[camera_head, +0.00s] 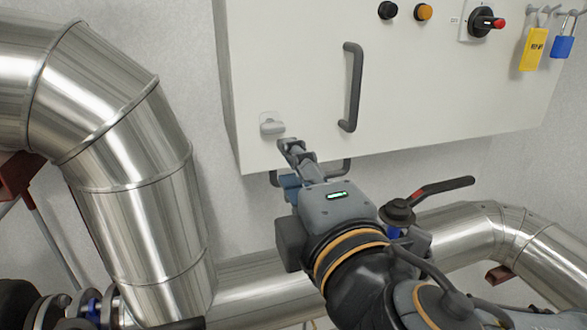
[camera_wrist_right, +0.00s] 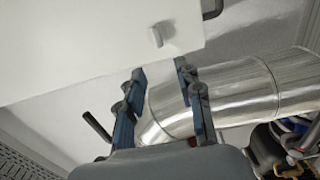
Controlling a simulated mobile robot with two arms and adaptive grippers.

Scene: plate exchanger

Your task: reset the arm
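A small grey latch (camera_head: 271,124) on the cabinet front is just above and left of the fingertips. The latch also shows in the right wrist view (camera_wrist_right: 157,36), beyond the fingers. My left gripper is not in view.
The cabinet has a dark vertical handle (camera_head: 352,88), a rotary switch (camera_head: 484,23), a yellow tag (camera_head: 534,48) and a blue padlock (camera_head: 563,46). A large silver pipe (camera_head: 140,190) stands at left. A valve lever (camera_head: 443,187) is right of my gripper. Another pipe (camera_head: 260,290) runs below.

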